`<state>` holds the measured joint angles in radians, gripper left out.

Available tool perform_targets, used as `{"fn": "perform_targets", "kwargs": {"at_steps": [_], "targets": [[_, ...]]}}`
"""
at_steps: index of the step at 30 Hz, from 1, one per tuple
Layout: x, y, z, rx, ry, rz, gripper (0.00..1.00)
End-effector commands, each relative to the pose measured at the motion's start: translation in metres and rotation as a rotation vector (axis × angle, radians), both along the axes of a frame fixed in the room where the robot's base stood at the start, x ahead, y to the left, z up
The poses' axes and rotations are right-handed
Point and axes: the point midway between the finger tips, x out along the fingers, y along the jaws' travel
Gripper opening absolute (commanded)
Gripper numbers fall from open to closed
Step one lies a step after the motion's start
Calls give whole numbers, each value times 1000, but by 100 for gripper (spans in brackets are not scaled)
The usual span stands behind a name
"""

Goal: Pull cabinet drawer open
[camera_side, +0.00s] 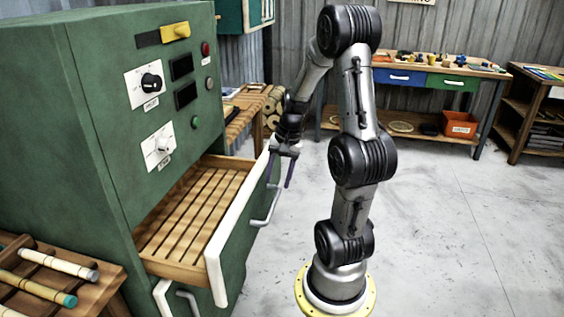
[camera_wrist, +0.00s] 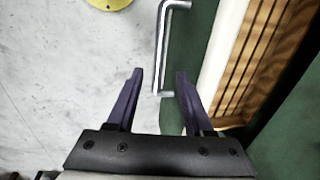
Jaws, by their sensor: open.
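The green cabinet drawer (camera_side: 245,230) stands pulled out of the green cabinet (camera_side: 95,110), its slatted wooden inside showing and empty. Its front has a pale rim and a silver bar handle (camera_side: 268,210). My gripper (camera_side: 279,182) is at the far end of the drawer front, fingers pointing down and apart. In the wrist view my gripper (camera_wrist: 159,74) is open and empty. The handle (camera_wrist: 163,50) lies ahead of the fingertips, its near end in line with the gap between them. I cannot tell whether a finger touches the handle or the drawer front.
A wooden rack of rods (camera_side: 55,280) stands at front left. A workbench (camera_side: 440,70) and an orange bin (camera_side: 459,124) are at the back. The floor right of the drawer is clear apart from my base.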

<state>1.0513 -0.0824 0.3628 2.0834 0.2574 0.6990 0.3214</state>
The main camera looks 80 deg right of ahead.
Motion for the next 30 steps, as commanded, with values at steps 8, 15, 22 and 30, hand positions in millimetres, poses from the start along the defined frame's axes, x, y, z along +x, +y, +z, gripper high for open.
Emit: {"fn": "perform_targets", "kwargs": {"at_steps": [8, 15, 22, 30], "targets": [[-8, -1, 46, -3, -1, -1, 52], [-11, 0, 57, 0, 0, 0, 52], [-11, 0, 57, 0, 0, 1, 52], [-12, -5, 55, -67, 9, 230, 52]]}}
